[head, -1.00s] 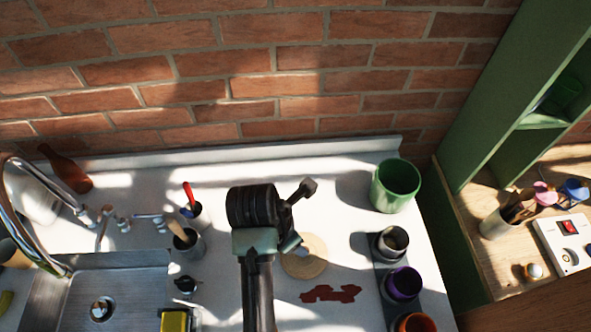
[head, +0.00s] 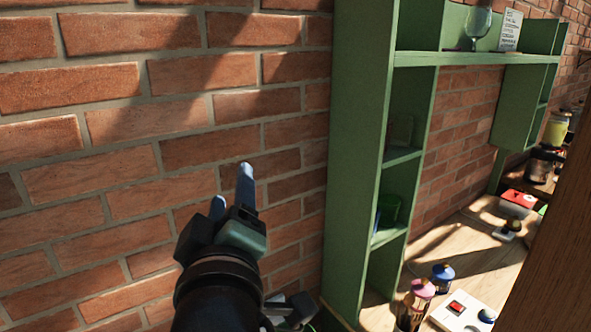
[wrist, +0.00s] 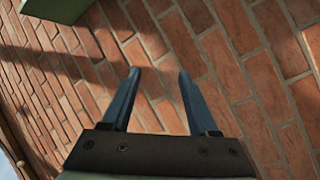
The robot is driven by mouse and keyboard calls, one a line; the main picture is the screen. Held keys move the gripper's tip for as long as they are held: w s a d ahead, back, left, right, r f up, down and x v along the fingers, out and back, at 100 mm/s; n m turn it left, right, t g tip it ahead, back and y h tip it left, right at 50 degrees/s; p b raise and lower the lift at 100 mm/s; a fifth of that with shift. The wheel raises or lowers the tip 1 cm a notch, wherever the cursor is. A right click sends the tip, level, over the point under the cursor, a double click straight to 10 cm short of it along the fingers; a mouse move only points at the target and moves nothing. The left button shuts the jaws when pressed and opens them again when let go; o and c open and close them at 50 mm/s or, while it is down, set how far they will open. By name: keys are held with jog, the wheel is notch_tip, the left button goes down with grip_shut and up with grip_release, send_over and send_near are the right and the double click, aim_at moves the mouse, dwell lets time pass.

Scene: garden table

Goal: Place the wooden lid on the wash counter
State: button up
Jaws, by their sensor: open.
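My gripper (head: 232,187) is raised in front of the brick wall, with its fingers pointing up. In the wrist view my gripper (wrist: 159,73) is open, with two parallel blue-grey fingers apart and nothing between them. The wooden lid is in neither view now. The white wash counter is also out of view.
A tall green shelf unit (head: 355,150) stands close to the right of my gripper. Beyond it, a wooden worktop (head: 440,245) holds a white box with a red switch (head: 468,312), a pink-topped jar (head: 422,290) and a blue-topped jar (head: 442,275). A brick wall (head: 110,150) fills the left.

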jog(key=s+d+r+m+t+h, duration=0.1)
jog(key=s+d+r+m+t, duration=0.1)
jog(key=r, duration=0.5)
jog(key=s+d+r+m+t, duration=0.3)
jog(key=s+r+m+t, duration=0.1)
jog(key=s+r+m, duration=0.2)
jog(key=s+d+r+m+t+h, duration=0.1)
jog(key=s+d+r+m+t, duration=0.1)
jog(key=s+r, duration=0.3)
notch_tip(320, 180, up, 3)
jog(key=shift+d+f+m+t+h, duration=0.1)
jog(key=shift+d+m+t+h, duration=0.25)
jog(key=shift+m, duration=0.55)
